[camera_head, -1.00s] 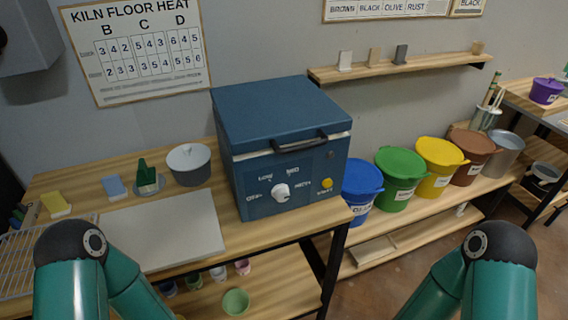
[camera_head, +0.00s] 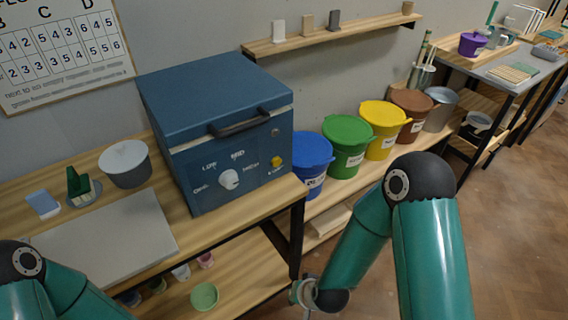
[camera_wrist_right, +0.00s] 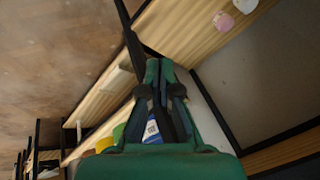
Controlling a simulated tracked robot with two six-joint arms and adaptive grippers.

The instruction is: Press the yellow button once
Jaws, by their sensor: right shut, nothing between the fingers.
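The yellow button (camera_head: 277,161) is on the right part of the front panel of a blue kiln (camera_head: 215,130). A white dial (camera_head: 229,180) sits to its left on the panel. My right arm reaches down in front of the bench, below and to the right of the button. Its gripper (camera_wrist_right: 160,68) shows in the right wrist view, shut and empty, with bench wood beyond it. The gripper is apart from the button, which that view does not show. Only an upper part of my left arm shows at lower left; its gripper is out of view.
The kiln stands on a wooden bench (camera_head: 240,212) with a grey board (camera_head: 110,240) and a grey pot (camera_head: 126,165). Blue (camera_head: 313,160), green (camera_head: 347,145), yellow (camera_head: 383,130) and brown lidded buckets line a low shelf to the right. Open floor lies at lower right.

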